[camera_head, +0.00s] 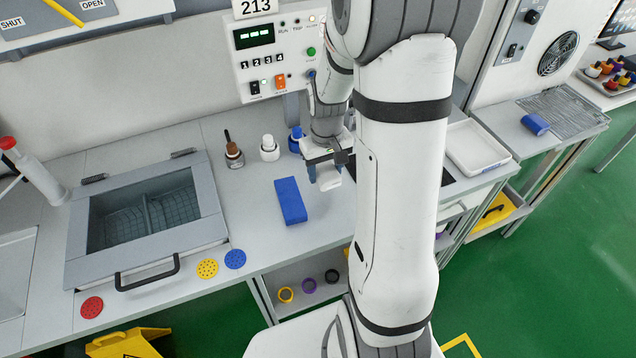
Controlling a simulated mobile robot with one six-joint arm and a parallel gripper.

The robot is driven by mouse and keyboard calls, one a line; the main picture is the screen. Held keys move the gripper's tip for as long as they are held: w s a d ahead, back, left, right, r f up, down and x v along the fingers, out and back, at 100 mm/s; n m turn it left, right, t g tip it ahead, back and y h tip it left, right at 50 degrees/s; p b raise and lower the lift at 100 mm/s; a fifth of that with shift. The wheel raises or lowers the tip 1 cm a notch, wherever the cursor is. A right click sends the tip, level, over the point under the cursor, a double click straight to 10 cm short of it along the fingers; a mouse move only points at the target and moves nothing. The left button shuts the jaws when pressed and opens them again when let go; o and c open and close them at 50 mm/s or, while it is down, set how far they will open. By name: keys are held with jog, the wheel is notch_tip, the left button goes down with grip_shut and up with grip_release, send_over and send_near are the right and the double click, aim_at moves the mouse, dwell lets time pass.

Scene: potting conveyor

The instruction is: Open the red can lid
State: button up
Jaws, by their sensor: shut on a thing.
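My gripper (325,168) points down over the bench below the control panel, right of the blue block. It appears shut on a small pale object (329,178), partly hidden by the jaws and hard to make out. No red can is clearly visible. The red things in view are a flat red disc with holes (92,307) at the bench's front left edge and a red cap (8,143) on a white bottle (38,172) at the far left. Both are well away from my gripper. My arm hides part of the bench.
A blue block (290,201) lies left of my gripper. Brown (234,153), white (269,149) and blue (297,140) bottles stand behind. A grey lidded box (210,205) with a handle fills the left bench. A white tray (476,148) is at right.

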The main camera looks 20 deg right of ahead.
aim_at(326, 193)
jog(key=shift+s+d+f, duration=0.1)
jog(key=shift+f, duration=1.2)
jog(key=shift+d+f, duration=0.1)
jog(key=shift+f, duration=1.2)
jog(key=shift+f, duration=0.1)
jog(key=shift+f, duration=0.15)
jog(key=o, duration=1.1)
